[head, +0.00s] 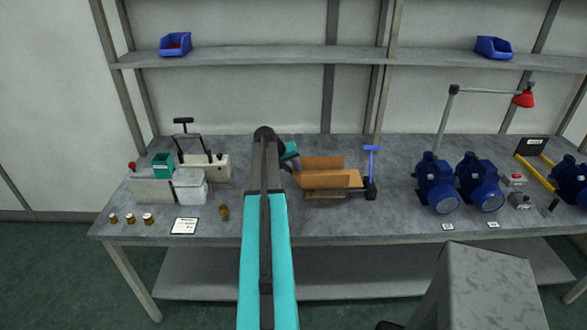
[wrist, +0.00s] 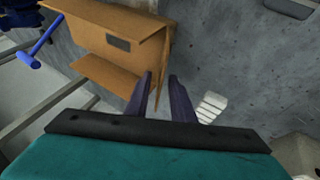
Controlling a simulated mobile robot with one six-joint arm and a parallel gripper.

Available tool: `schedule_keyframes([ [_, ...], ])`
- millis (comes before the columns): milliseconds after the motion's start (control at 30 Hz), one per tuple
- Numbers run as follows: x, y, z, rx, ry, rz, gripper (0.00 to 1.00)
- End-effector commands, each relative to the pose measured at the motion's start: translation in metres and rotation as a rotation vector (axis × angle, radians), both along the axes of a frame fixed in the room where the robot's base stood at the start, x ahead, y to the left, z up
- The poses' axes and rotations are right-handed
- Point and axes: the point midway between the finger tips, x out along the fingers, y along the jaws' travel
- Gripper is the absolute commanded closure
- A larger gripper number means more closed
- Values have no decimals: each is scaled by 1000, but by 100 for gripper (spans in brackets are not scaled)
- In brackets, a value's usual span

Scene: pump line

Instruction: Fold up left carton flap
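The brown carton (head: 338,179) sits on the workbench in the middle of the head view. One panel stands up along its back, and a broad panel lies in front of it. My gripper (head: 294,163) is at the carton's left end, partly hidden by my arm. In the wrist view the carton (wrist: 118,22) is at the upper left, with a dark patch on one panel. A lower brown panel (wrist: 105,73) reaches close to my left finger; I cannot tell whether they touch.
A blue-handled stand (head: 371,160) is just right of the carton. Blue pumps (head: 437,188) stand further right. The bench front (head: 345,220) is clear near the carton.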

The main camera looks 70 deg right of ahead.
Motion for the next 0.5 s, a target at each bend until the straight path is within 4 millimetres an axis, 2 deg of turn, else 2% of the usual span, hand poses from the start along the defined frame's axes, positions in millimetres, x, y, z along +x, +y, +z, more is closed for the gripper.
schedule_keyframes([
  [267, 0, 0, -1, 0, 0, 0, 78],
  [400, 0, 0, -1, 0, 0, 0, 100],
  [500, 0, 0, -1, 0, 0, 0, 100],
])
